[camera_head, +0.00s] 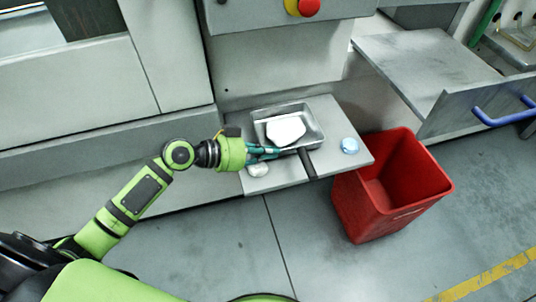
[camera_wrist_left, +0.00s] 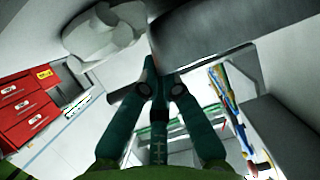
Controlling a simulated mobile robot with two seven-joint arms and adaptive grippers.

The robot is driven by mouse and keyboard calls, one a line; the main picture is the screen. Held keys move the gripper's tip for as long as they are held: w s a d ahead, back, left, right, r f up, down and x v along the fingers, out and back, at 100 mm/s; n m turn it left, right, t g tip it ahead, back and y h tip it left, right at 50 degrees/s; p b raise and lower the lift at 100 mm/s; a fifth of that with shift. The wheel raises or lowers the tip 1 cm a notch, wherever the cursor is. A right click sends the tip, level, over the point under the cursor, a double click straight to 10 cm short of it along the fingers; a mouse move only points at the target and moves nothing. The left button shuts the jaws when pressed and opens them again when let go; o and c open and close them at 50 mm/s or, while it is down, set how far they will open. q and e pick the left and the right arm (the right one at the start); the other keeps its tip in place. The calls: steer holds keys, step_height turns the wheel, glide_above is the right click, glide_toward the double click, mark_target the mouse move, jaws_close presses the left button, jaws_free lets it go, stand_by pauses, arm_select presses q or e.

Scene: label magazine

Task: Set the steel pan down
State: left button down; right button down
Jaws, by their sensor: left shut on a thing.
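The steel pan (camera_head: 319,123) is a shallow grey rectangular tray with a black handle (camera_head: 308,164) at its near side. It is over the small grey shelf (camera_head: 347,166); I cannot tell whether its base touches. A white flat piece (camera_head: 285,128) lies in the pan. My left gripper (camera_head: 276,151) comes in from the left and is shut on the pan near the handle's root; its exact grip is partly hidden. In the left wrist view its teal fingers (camera_wrist_left: 163,88) meet by a dark grey surface. My right gripper is not in view.
A crumpled white lump (camera_head: 258,169) lies on the shelf near the gripper, and a light blue round thing (camera_head: 350,146) lies on its right. A red bin (camera_head: 349,204) stands below at right. An open drawer (camera_head: 470,105) with a blue handle juts out behind it.

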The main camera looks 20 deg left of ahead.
arm_select(q)
steer(key=shift+f, duration=0.45)
steer(key=c, duration=1.4)
jaws_free()
steer(key=shift+c, duration=0.2)
steer(key=v, duration=1.2)
steer(key=s+a+f+n+g+y, duration=0.1)
steer(key=a+f+n+y, duration=0.2)
steer(key=f, duration=0.9)
steer(key=s+a+f+n+y, duration=0.2)
steer(key=f+n+y, duration=0.2)
steer(key=f, duration=0.8)
steer(key=s+d+f+g+y, duration=0.1)
steer(key=s+d+f+g, duration=0.1)
steer(key=s+d+f, duration=0.2)
steer(key=s+d+f+n+g+y, duration=0.1)
steer(key=s+d+f, duration=0.3)
steer(key=s+f, duration=0.6)
step_height(320, 180, down, 5)
steer(key=shift+r+g+y+b, duration=0.1)
steer(key=shift+g+y+b, duration=0.2)
steer(key=shift+g+y, duration=0.35)
